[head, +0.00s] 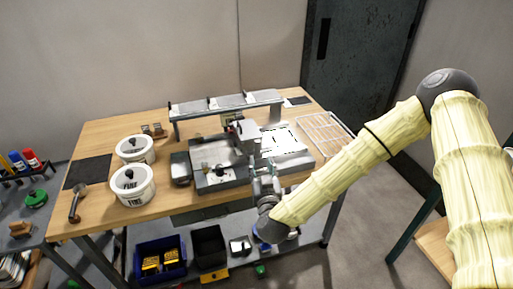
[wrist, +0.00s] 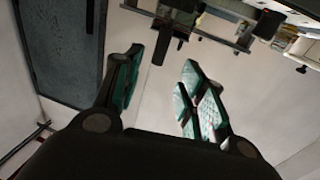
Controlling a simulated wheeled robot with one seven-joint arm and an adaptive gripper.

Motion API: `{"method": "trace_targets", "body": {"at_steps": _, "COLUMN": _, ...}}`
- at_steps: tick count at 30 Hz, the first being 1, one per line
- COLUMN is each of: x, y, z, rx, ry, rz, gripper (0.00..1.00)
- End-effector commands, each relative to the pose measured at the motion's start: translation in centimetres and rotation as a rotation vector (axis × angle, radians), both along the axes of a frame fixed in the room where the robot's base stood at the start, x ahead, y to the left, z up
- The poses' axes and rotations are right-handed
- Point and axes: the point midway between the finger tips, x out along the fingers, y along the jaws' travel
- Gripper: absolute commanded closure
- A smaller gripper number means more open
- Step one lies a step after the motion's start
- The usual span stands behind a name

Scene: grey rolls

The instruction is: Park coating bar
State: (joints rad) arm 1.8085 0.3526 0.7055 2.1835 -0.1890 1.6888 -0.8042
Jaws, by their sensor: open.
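My gripper (head: 263,172) is over the front edge of the grey coating machine (head: 215,180) on the wooden table. In the wrist view its two green-padded fingers (wrist: 162,62) stand apart with nothing between them. A grey block-like carriage (head: 247,138) stands on the machine just behind the gripper. A dark upright part (wrist: 165,42) shows beyond the fingertips in the wrist view. I cannot pick out the coating bar with certainty; the gripper and carriage hide part of the machine. A long raised grey rack (head: 225,103) stands along the table's back.
Two white lidded tubs (head: 132,186) stand left of the machine, near a dark mat (head: 88,172). A wire rack (head: 325,132) lies at the table's right. Blue (head: 160,258) and black (head: 209,246) bins sit on the lower shelf. Bare wood shows at the table's back left.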

Motion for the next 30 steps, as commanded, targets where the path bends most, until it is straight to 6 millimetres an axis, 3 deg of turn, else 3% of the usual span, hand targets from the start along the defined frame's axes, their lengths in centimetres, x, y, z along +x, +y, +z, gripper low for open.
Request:
{"method": "trace_targets", "body": {"at_steps": 18, "x": 8.5, "y": 1.0, "z": 0.2, "rx": 0.0, "ry": -0.001, "rz": -0.002, "gripper": 0.59}}
{"method": "trace_targets", "body": {"at_steps": 30, "x": 10.5, "y": 1.2, "z": 0.0, "rx": 0.0, "ry": 0.001, "rz": 0.0, "gripper": 0.59}}
